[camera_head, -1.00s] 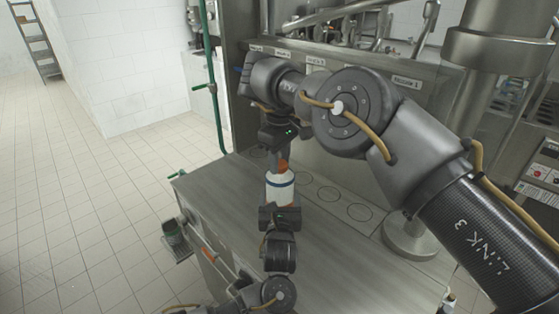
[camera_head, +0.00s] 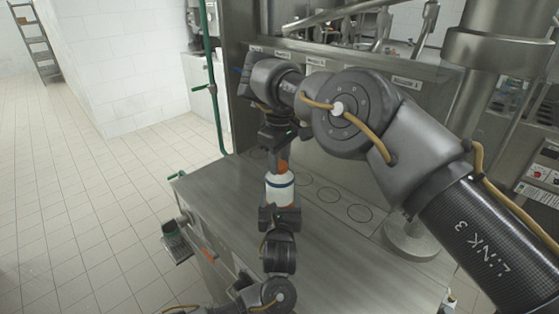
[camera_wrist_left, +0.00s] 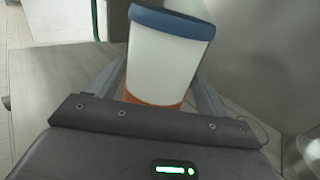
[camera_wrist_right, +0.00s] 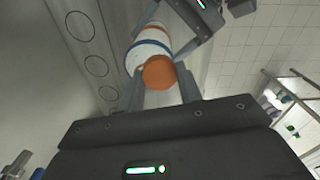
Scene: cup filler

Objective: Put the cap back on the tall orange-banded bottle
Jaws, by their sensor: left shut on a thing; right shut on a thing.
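The tall bottle (camera_head: 280,190) is white with a blue band near its top and an orange band low down. It looks upright in the head view and also shows in the left wrist view (camera_wrist_left: 166,65). My left gripper (camera_head: 280,207) is shut on its lower part from the near side. My right gripper (camera_head: 281,160) is above the bottle and shut on the orange cap (camera_head: 282,167). In the right wrist view the cap (camera_wrist_right: 159,73) sits between the fingertips, overlapping the bottle (camera_wrist_right: 147,50). The cap is close to the bottle's top; I cannot tell whether they touch.
The steel bench (camera_head: 225,210) has bare room left of the bottle. Several marked circles (camera_head: 329,195) lie to its right. A machine panel (camera_head: 385,105) stands behind my right arm. A small side tray (camera_head: 177,242) hangs at the bench's left edge.

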